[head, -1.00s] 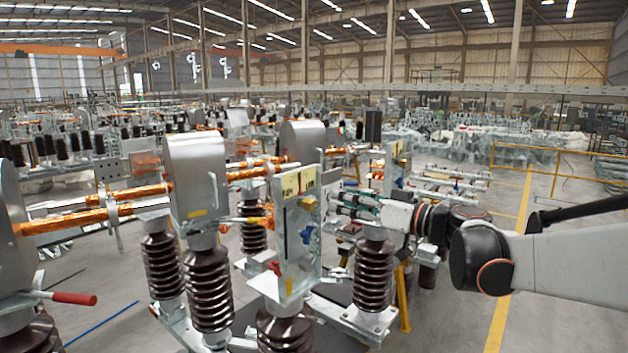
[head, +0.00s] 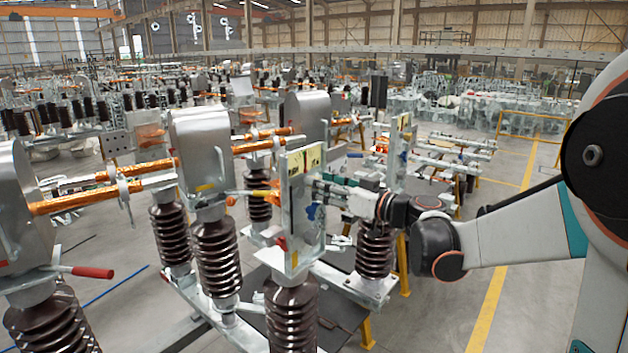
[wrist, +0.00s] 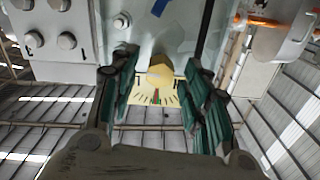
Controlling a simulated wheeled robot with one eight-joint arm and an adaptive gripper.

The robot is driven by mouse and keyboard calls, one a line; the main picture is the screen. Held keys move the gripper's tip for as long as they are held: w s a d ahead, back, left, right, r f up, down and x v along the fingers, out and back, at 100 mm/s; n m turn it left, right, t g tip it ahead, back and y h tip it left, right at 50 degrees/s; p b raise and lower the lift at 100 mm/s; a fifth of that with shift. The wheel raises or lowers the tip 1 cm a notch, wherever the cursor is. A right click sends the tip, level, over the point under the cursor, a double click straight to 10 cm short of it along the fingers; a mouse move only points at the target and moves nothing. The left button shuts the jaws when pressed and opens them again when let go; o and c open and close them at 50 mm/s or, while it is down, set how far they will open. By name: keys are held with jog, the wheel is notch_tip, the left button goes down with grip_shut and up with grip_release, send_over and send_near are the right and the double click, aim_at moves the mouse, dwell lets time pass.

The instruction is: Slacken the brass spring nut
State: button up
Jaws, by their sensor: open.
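The brass spring nut (wrist: 160,74) shows in the wrist view as a rounded yellow-brass piece against a metal plate. It sits between the two dark green fingers of my gripper (wrist: 162,68), which are open with a gap on both sides. A yellow scale plate (wrist: 156,97) with dark, red and green marks shows just below the nut. In the head view my gripper (head: 322,188) reaches left to the right side of the upright metal plate (head: 296,215) with yellow labels on top. The nut cannot be made out there.
A blue part (head: 318,211) sits on the plate just below my gripper. Brown ribbed insulators (head: 291,315) stand below and around it. Orange-wrapped bars (head: 135,173) and a red-handled lever (head: 92,272) lie to the left. Open floor (head: 440,315) shows at the right.

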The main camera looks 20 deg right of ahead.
jog(key=shift+x, duration=1.3)
jog(key=shift+c, duration=0.5)
grip_shut()
jog(key=shift+f+m+b, duration=0.2)
jog(key=shift+m+b, duration=0.65)
jog(key=shift+m, duration=0.05)
jog(key=shift+r+m+b, duration=0.2)
jog(key=shift+m+b, duration=0.2)
jog(key=shift+m, duration=0.4)
jog(key=shift+o, duration=0.5)
grip_release()
jog(key=shift+s+d, duration=0.1)
